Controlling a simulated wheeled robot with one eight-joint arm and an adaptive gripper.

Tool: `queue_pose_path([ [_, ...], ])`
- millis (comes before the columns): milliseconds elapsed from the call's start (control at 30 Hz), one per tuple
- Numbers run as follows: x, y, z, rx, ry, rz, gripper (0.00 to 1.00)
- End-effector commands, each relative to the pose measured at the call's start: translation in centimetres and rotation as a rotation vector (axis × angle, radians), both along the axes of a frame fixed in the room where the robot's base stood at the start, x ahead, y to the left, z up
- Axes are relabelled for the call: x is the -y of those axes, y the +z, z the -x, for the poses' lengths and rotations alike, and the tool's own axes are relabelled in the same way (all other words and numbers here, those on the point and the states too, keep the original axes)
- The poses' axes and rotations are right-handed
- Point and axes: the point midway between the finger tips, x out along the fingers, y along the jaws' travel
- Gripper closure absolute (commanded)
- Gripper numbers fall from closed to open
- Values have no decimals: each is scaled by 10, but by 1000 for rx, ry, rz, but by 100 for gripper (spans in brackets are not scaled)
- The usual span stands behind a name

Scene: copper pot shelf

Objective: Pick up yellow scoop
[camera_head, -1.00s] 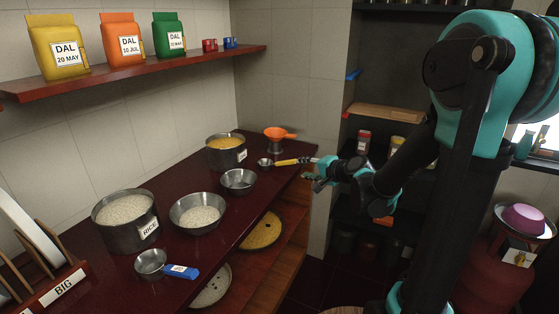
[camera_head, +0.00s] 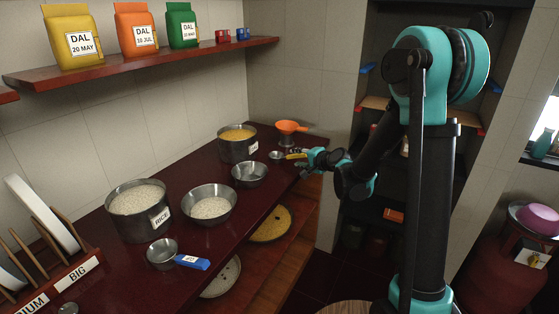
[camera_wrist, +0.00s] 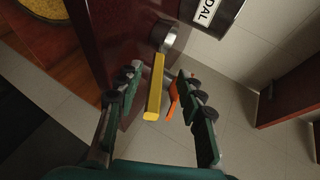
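The yellow scoop (camera_head: 294,156) lies on the dark red counter near its far right end, its metal cup towards the left. In the wrist view its yellow handle (camera_wrist: 155,88) points back between my two fingers, with the metal cup beyond the fingertips. My gripper (camera_wrist: 160,72) is open around the handle, with a gap showing on both sides. In the head view my gripper (camera_head: 305,156) is at the handle end of the scoop and hides part of it.
A rice pot (camera_head: 140,221), a rice bowl (camera_head: 209,214) and a blue-handled scoop (camera_head: 191,262) sit nearer.

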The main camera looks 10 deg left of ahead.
Motion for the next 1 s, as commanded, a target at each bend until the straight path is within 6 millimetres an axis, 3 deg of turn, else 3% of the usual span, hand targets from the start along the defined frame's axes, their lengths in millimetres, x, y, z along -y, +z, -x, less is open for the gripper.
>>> queue_pose_path([
  [433, -24, -19, -36, 0, 1, 0, 62],
  [767, -28, -22, -40, 0, 0, 0, 62],
  [1000, -27, -22, -40, 0, 0, 0, 90],
])
